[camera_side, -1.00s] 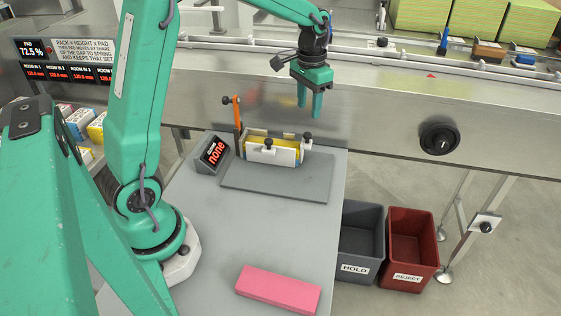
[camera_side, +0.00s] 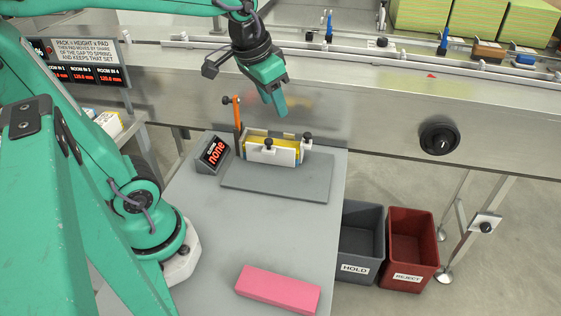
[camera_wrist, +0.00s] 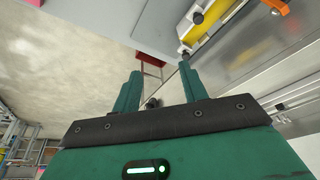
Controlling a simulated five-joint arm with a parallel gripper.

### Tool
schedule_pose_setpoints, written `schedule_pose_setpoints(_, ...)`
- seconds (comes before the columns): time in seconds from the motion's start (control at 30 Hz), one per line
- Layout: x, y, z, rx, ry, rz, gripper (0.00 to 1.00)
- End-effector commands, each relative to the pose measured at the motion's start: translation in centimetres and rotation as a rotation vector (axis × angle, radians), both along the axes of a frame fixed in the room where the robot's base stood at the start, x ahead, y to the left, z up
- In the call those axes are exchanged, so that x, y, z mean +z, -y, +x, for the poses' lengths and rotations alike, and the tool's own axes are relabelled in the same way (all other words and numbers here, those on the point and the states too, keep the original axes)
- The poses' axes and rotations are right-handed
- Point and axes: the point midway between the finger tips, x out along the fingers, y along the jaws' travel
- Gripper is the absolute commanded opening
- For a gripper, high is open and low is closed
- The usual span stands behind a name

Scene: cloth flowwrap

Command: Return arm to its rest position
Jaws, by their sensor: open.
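My gripper (camera_side: 278,108) is in the air in front of the conveyor's steel side, above and slightly right of the clamp fixture. In the wrist view its two green fingers (camera_wrist: 158,90) stand apart with nothing between them. The fixture (camera_side: 270,150) has white plates, black knobs and an orange lever (camera_side: 237,113), with a yellow piece between the plates. It stands at the back of a grey plate (camera_side: 285,185) on the table (camera_side: 205,245). In the wrist view the yellow piece (camera_wrist: 205,20) shows at the top right, clear of the fingers.
A pink block (camera_side: 278,289) lies at the table's front. The HOLD bin (camera_side: 360,235) and REJECT bin (camera_side: 411,240) stand right of the table. The steel conveyor (camera_side: 370,110) runs across the back.

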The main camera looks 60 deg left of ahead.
Motion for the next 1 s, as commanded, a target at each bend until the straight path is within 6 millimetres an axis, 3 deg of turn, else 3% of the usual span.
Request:
schedule_pose_setpoints(0.3,-0.2,1.4,-5.1,-0.004,0.111,-0.011,0.43)
schedule_pose_setpoints(0.5,-0.8,1.8,-7.1,-0.005,0.157,-0.018,0.43)
schedule_pose_setpoints(1.0,-1.0,1.9,-7.6,-0.005,0.169,-0.020,0.43)
